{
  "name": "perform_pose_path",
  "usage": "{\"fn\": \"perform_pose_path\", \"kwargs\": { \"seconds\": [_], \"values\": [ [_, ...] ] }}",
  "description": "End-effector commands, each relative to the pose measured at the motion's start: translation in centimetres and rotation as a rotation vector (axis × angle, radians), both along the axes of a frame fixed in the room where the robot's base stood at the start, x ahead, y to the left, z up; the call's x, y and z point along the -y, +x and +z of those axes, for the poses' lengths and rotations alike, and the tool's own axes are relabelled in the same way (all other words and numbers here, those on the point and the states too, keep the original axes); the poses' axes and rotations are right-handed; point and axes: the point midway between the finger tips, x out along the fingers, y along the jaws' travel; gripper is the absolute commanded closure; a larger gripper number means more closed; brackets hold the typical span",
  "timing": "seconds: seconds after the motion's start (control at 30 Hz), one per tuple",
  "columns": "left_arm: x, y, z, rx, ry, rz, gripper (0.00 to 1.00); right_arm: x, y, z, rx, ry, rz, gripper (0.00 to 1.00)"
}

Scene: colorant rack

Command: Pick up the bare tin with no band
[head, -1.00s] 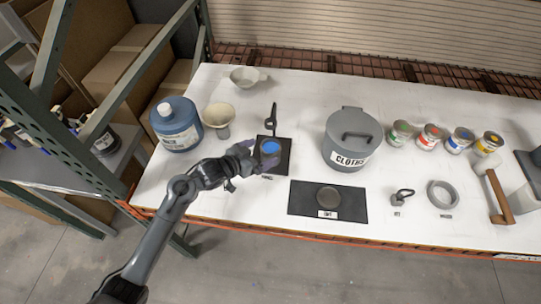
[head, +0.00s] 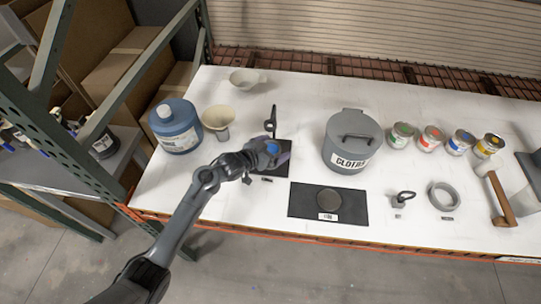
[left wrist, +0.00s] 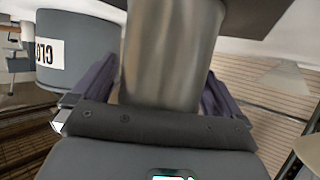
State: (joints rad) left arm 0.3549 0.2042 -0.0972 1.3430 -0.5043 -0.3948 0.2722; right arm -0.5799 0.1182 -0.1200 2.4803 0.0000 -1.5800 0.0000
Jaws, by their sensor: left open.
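A bare silver tin (left wrist: 168,60) with no band fills the middle of the left wrist view. Its blue top (head: 272,149) shows in the head view, over the small black mat (head: 284,172). My left gripper (left wrist: 160,92) is open, with one finger on each side of the tin. In the head view the left gripper (head: 270,156) hides most of the tin and part of the mat. Whether the fingers touch the tin, I cannot tell. Several banded tins (head: 430,138) stand in a row at the right, with coloured tops. My right gripper is not in view.
A grey lidded CLOTHS bin (head: 349,148) stands right of the gripper. A blue jug (head: 176,130) and a cream cup (head: 217,120) stand to its left. A black mat with a grey disc (head: 329,199) lies in front.

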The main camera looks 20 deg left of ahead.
Motion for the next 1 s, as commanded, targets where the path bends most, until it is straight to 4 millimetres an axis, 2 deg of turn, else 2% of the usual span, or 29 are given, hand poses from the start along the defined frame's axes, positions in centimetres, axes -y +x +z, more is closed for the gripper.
{"fn": "perform_pose_path", "kwargs": {
  "seconds": [0.1, 0.13, 0.5, 1.0],
  "values": [
    [0.0, -0.03, -0.01, 0.0, 0.0, 0.0, 0.0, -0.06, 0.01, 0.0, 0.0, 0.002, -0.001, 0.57],
    [-0.01, -0.02, -0.01, 0.0, 0.0, 0.0, 0.03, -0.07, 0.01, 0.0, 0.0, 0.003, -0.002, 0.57],
    [-0.02, -0.05, -0.03, -0.001, 0.0, 0.0, 0.59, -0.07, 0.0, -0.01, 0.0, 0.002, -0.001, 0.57],
    [-0.04, -0.01, 0.33, 0.001, 0.0, 0.001, 0.59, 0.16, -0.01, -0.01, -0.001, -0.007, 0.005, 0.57]
  ]
}}
